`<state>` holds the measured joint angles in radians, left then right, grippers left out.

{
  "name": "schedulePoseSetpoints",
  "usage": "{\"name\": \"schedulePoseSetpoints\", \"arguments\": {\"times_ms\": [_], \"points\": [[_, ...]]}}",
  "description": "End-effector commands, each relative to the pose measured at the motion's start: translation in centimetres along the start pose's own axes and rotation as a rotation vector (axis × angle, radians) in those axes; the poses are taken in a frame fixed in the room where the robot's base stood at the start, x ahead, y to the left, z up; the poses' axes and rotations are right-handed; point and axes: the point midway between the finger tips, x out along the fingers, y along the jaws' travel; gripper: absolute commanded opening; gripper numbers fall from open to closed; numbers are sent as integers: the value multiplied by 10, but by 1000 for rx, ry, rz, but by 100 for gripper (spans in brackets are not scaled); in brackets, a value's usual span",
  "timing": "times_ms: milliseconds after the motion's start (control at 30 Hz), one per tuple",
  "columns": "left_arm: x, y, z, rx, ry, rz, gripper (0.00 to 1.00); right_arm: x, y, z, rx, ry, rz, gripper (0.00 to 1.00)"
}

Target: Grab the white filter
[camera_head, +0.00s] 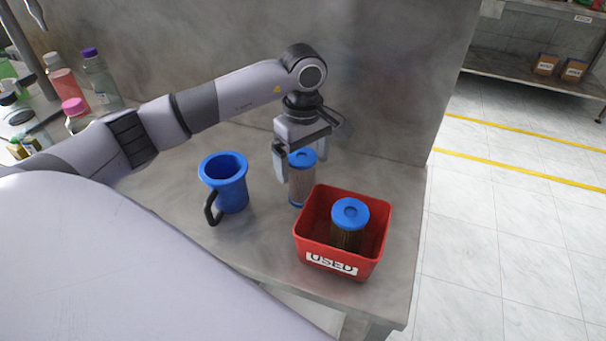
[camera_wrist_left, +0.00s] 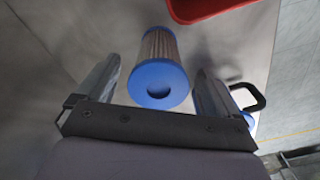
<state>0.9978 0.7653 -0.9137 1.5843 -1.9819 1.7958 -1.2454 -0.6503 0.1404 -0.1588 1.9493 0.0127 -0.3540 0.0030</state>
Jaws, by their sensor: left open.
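The white filter (camera_head: 301,181), a pleated cylinder with blue end caps, stands upright on the grey table behind the red bin. My left gripper (camera_head: 297,167) is open and points down over it, with a finger on the left side of its top. In the left wrist view the filter (camera_wrist_left: 159,70) lies between and beyond the two open fingertips, with its blue cap facing the camera. I cannot tell whether a finger touches it. My right gripper is not in view.
A red bin (camera_head: 309,247) labelled USED holds a darker blue-capped filter (camera_head: 350,217) close in front. A blue pitcher (camera_head: 228,190) with a black handle stands to the left. A wall panel (camera_head: 400,80) rises behind the table. Bottles (camera_head: 100,80) stand at far left.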

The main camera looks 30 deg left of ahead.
Motion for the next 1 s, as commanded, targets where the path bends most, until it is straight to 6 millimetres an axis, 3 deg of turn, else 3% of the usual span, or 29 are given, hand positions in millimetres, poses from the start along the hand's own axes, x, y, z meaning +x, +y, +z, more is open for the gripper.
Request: {"name": "schedulePoseSetpoints", "arguments": {"times_ms": [200,467,500,667,700,1000], "points": [[28,-1,1,1,-3,-2,94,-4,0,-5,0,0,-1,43],[32,0,1,0,-2,2,94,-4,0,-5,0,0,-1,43],[32,0,1,0,-2,2,91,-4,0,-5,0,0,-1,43],[32,0,1,0,-2,2,39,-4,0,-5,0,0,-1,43],[32,0,1,0,-2,2,35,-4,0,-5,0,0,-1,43],[27,0,0,0,-2,4,35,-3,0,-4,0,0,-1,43]]}}
